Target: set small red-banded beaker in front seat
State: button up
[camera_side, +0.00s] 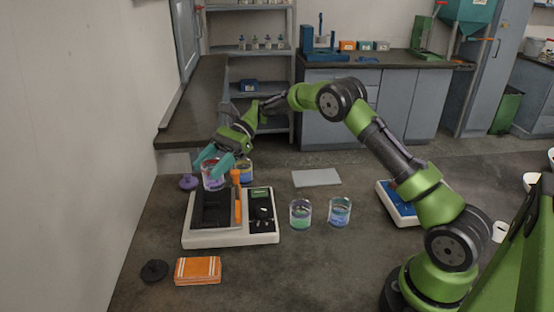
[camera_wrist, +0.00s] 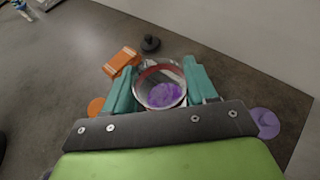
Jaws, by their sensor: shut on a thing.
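My gripper (camera_side: 221,165) has teal fingers shut on a small clear beaker (camera_side: 212,181) with a red band and purple contents. In the wrist view the red-banded beaker (camera_wrist: 160,88) sits upright between the two fingers of my gripper (camera_wrist: 159,85). In the side view it is over the back left part of the shaker (camera_side: 231,238), a white-based machine with dark recesses and an upright orange part (camera_side: 237,203). I cannot tell whether the beaker touches the shaker. The front seat is not clearly distinguishable.
A beaker with yellow and blue (camera_side: 245,171) stands just behind. A green-content beaker (camera_side: 300,213) and a blue one (camera_side: 339,211) stand right of the shaker. An orange block (camera_side: 198,270) and black knob (camera_side: 154,271) lie in front; a purple lid (camera_side: 189,182) lies back left.

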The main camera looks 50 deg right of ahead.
jog(key=shift+f, duration=1.75)
jog(key=shift+f, duration=0.2)
jog(key=o, duration=1.1)
